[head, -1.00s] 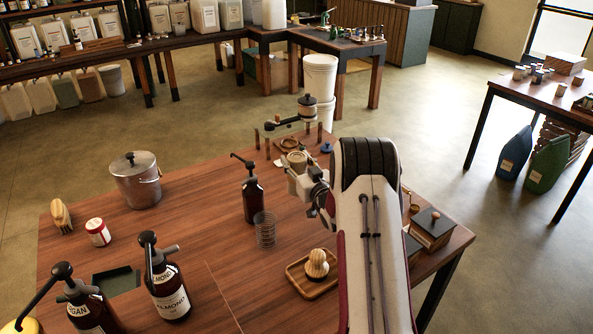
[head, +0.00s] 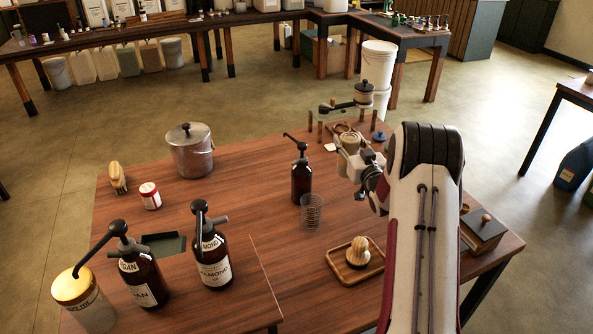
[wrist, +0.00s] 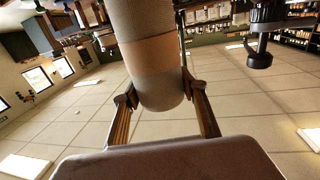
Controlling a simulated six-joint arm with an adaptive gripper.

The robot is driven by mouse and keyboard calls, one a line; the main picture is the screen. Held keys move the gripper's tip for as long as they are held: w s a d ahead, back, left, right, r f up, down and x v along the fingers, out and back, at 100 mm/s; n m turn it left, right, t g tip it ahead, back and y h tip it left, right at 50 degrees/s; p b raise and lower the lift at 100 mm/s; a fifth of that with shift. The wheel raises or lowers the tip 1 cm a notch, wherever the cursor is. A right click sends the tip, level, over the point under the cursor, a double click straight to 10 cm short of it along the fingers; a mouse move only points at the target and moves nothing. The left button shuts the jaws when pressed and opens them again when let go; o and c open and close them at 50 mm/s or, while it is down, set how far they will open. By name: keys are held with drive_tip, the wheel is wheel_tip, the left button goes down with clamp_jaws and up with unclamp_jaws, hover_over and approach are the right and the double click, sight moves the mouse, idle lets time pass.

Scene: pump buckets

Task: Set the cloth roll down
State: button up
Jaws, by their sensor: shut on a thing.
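The cloth roll (wrist: 146,50) is a beige cylinder with a tan band, filling the upper middle of the wrist view. My gripper (wrist: 162,92) is shut on it, one finger on each side. In the head view my gripper (head: 352,155) is over the back right part of the wooden table, and the pale end of the roll (head: 350,142) shows there. I cannot tell the roll's exact height above the table. My arm hides part of the table's right side.
A wooden tray (head: 340,268) holds a brush (head: 358,251). A metal pot (head: 190,150) stands farther left. The table (head: 240,205) has bare wood in the middle.

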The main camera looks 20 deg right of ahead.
wheel_tip(320, 180, up, 19)
drive_tip(key=w+a+n+y, duration=0.2)
drive_tip(key=a+n+y, duration=0.15)
drive_tip(key=a, duration=0.85)
drive_tip(key=w+a+n+y, duration=0.2)
drive_tip(key=a+y, duration=0.3)
drive_tip(key=a, duration=0.7)
drive_tip(key=s+a+n+g+y, duration=0.25)
drive_tip(key=a+n+y, duration=0.2)
drive_tip(key=a, duration=1.15)
wheel_tip(320, 180, down, 19)
drive_tip(key=m, duration=0.1)
drive_tip(key=shift+w+a+r+g, duration=0.15)
drive_tip(key=shift+w+g, duration=0.05)
drive_tip(key=shift+g, duration=0.15)
wheel_tip(320, 180, down, 6)
drive_tip(key=shift+f, duration=0.2)
